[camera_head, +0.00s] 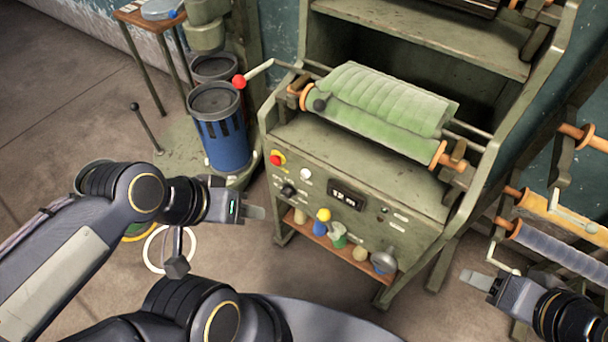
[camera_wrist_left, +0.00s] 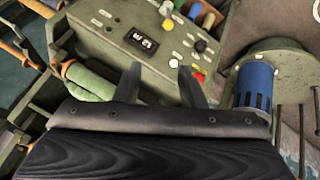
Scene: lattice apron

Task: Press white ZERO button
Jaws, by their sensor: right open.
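The small white button (camera_head: 306,174) is on the front panel of the green machine (camera_head: 410,235), between the red button and the display. It also shows in the left wrist view (camera_wrist_left: 173,63), beyond and between my fingertips. My left gripper (camera_head: 258,212) is in front of the panel, below and left of the button, apart from it. In the left wrist view its two fingers (camera_wrist_left: 160,82) are spread with nothing between them. My right gripper (camera_head: 475,279) is open and empty at the lower right, off the machine's right side.
A red button on yellow (camera_head: 277,158), a black knob (camera_head: 288,190) and a display (camera_head: 346,198) share the panel. A low shelf (camera_head: 325,245) holds several small items. A red-tipped crank (camera_head: 240,82) and a blue canister (camera_head: 222,140) stand at left. A green roll (camera_head: 380,105) lies above.

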